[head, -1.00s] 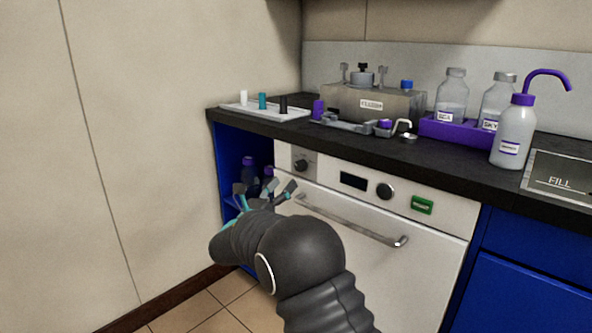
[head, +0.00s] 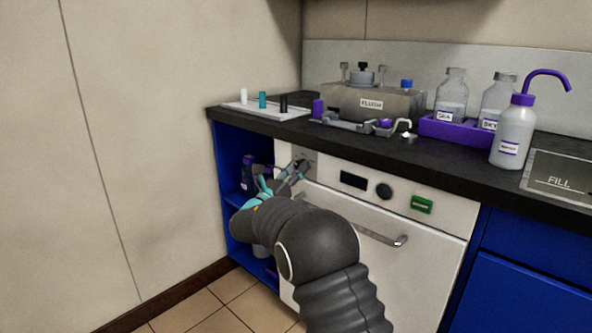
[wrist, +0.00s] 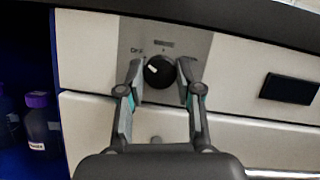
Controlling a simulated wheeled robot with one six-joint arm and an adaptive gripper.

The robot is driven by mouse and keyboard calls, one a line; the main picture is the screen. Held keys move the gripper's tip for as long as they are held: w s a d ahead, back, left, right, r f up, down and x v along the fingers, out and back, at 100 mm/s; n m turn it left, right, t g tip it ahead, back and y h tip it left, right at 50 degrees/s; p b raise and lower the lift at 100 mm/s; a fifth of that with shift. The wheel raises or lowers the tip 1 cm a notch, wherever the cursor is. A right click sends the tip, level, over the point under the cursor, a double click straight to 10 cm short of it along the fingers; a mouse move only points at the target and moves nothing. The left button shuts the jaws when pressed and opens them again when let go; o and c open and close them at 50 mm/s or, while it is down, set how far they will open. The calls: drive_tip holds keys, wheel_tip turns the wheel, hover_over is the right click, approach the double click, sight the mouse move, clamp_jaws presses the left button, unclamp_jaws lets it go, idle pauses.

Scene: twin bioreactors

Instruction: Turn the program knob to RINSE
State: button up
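The program knob (wrist: 159,71) is a round black dial with a white pointer mark on a grey plate (wrist: 190,40) at the machine's upper left. The pointer points to the upper left, towards a label that seems to read "OFF". The other labels are too blurred to read. My gripper (wrist: 158,80) is open, with one finger on each side of the knob. The right finger is close to the knob; I cannot tell whether either finger touches it. In the head view my gripper (head: 293,170) is at the plate and largely hides the knob.
A blue open shelf with purple-capped bottles (wrist: 38,125) stands at the left. The counter (head: 400,150) overhangs above.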

clamp_jaws()
drive_tip(key=shift+f+m, duration=0.1)
drive_tip(key=shift+m, duration=0.2)
drive_tip(key=m+g+h+b, duration=0.1)
drive_tip(key=m+g, duration=0.1)
drive_tip(key=m, duration=0.3)
drive_tip(key=m+g+h+b, duration=0.1)
drive_tip(key=m+g+h, duration=0.1)
drive_tip(key=m, duration=0.3)
drive_tip(key=m+g+h+b, duration=0.2)
drive_tip(key=m, duration=0.3)
drive_tip(key=shift+w+a+r+m+g, duration=0.15)
drive_tip(key=shift+a+r+m+g, duration=0.05)
drive_tip(key=shift+m+g, duration=0.2)
drive_tip(key=shift+m, duration=0.3)
